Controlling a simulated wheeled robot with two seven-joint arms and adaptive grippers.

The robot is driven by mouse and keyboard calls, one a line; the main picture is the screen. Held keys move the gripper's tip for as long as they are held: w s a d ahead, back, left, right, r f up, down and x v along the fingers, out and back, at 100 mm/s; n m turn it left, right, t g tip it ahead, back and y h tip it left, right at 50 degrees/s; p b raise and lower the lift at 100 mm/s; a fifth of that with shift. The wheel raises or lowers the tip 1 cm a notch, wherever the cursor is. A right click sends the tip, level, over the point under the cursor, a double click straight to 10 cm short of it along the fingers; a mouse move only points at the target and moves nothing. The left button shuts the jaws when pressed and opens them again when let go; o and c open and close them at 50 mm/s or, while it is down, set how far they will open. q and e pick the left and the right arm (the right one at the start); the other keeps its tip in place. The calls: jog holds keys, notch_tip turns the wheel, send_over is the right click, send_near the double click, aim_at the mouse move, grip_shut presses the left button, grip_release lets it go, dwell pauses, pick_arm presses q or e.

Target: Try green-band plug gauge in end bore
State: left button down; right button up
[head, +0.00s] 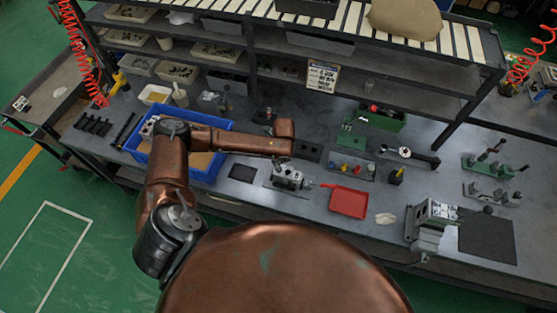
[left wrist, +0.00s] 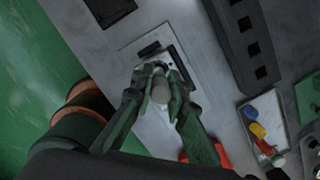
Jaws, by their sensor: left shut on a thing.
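My left gripper (left wrist: 158,78) is shut on a pale grey, round-ended piece (left wrist: 160,93), likely the plug gauge; no green band shows on it. In the left wrist view it is over a light grey metal block (left wrist: 152,132), mostly covered by the fingers. In the head view, the valve block (head: 288,178) stands on the bench below my left wrist, which hides most of the gripper. Whether the gauge touches the block or enters a bore cannot be told. My right gripper is not in view.
A grey tray of coloured pieces (head: 352,172) and a red tray (head: 349,202) lie right of the block. A blue bin (head: 222,165) is to the left under my arm. A vise (head: 434,215) stands at the front right. Shelves (head: 330,83) rise behind.

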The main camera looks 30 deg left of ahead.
pick_arm(q)
jog(key=shift+f, duration=0.45)
jog(key=shift+f+b, duration=0.3)
jog(key=shift+f, duration=0.35)
dwell(1.3)
jog(key=shift+r+p, duration=0.9)
jog(key=shift+p, duration=0.35)
notch_tip(320, 180, up, 4)
jog(key=p, duration=0.4)
jog(key=shift+r+p, duration=0.2)
jog(key=shift+p, duration=0.15)
jog(key=shift+r+p, duration=0.45)
jog(key=shift+r, duration=0.1)
jog(key=shift+f, duration=0.1)
